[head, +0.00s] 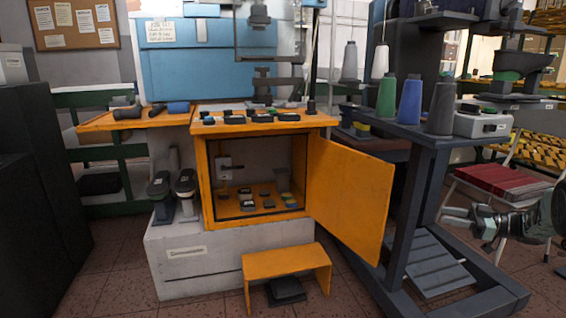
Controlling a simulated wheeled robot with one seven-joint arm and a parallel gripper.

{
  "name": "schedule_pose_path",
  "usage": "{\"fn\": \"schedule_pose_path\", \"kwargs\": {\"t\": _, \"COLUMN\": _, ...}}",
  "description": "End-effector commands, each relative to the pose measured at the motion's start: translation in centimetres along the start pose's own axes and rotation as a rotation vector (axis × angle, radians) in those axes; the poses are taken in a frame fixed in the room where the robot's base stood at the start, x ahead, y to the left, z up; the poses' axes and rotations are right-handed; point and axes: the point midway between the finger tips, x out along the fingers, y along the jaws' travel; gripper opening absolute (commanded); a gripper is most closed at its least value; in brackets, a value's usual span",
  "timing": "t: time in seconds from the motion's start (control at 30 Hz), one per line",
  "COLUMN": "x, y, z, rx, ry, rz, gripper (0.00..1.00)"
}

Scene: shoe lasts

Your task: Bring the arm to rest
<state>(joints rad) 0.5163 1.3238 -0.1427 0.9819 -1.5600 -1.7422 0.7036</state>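My gripper (452,217) is at the right edge of the head view, at the end of my grey and black arm (535,215). It points left, in front of the chair and to the right of the dark table's leg. It is small and seen from the side, so I cannot tell whether its fingers are apart. I see no object in it. Most of my arm is outside the picture.
An orange cabinet (202,180) stands open, its door (348,195) swung out to the right. Small dark pieces lie inside and on top. A dark table (420,140) holds thread cones. A red-seated chair (505,180) stands behind my gripper. An orange stool (286,262) stands in front.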

Motion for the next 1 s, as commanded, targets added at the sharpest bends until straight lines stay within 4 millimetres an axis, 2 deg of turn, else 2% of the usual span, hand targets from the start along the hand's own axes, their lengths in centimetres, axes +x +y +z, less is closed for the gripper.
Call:
{"fn": "schedule_pose_path", "kwargs": {"t": 0.17, "x": 2.8, "y": 3.3, "z": -3.6, "rx": -0.052, "ry": -0.034, "rz": 0.185, "gripper": 0.32}}
{"fn": "schedule_pose_path", "kwargs": {"t": 0.33, "x": 5.4, "y": 6.5, "z": -8.0, "rx": -0.075, "ry": -0.108, "rz": 0.446, "gripper": 0.32}}
{"fn": "schedule_pose_path", "kwargs": {"t": 0.43, "x": 6.5, "y": 7.2, "z": -10.7, "rx": -0.050, "ry": -0.190, "rz": 0.629, "gripper": 0.32}}
{"fn": "schedule_pose_path", "kwargs": {"t": 0.53, "x": 6.8, "y": 6.1, "z": -12.3, "rx": 0.012, "ry": -0.297, "rz": 0.791, "gripper": 0.32}}
{"fn": "schedule_pose_path", "kwargs": {"t": 0.67, "x": 6.6, "y": 1.8, "z": -13.1, "rx": 0.142, "ry": -0.468, "rz": 0.945, "gripper": 0.32}}
{"fn": "schedule_pose_path", "kwargs": {"t": 0.77, "x": 6.0, "y": -3.8, "z": -13.0, "rx": 0.272, "ry": -0.620, "rz": 1.017, "gripper": 0.32}}
{"fn": "schedule_pose_path", "kwargs": {"t": 1.0, "x": 4.0, "y": -20.7, "z": -11.6, "rx": 0.594, "ry": -0.972, "rz": 1.015, "gripper": 0.32}}
